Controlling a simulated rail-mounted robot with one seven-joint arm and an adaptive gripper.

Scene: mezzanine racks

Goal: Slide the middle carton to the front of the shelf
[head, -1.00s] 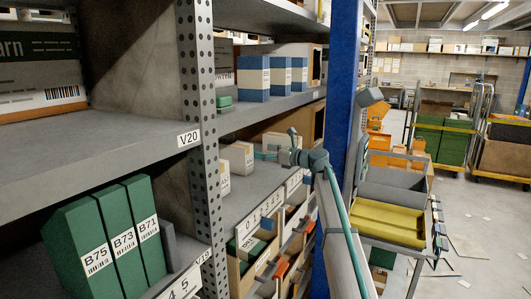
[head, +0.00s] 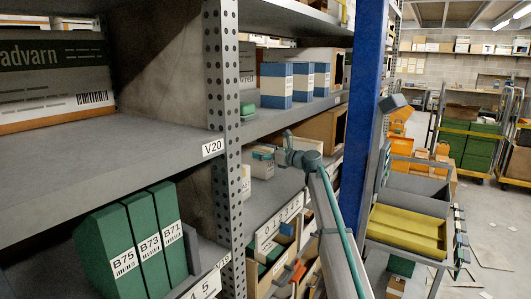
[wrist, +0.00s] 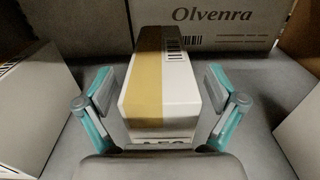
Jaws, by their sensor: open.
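In the wrist view the middle carton (wrist: 160,90), white with an ochre stripe and a barcode, stands on the grey shelf (wrist: 250,110). My gripper (wrist: 158,78) is open, with one finger on each side of the carton. A gap shows on both sides; contact is not visible. In the head view my gripper (head: 272,157) reaches into the shelf bay beside small pale cartons, and the arm partly hides them. A white carton stands on the left (wrist: 32,105) and another on the right (wrist: 302,125) in the wrist view.
A large box marked Olvenra (wrist: 215,25) stands behind the middle carton. In the head view a perforated grey post (head: 224,120) and a blue post (head: 367,130) flank the bay. Another shelf with blue-and-white boxes (head: 276,85) is above. Open bins (head: 265,255) are below.

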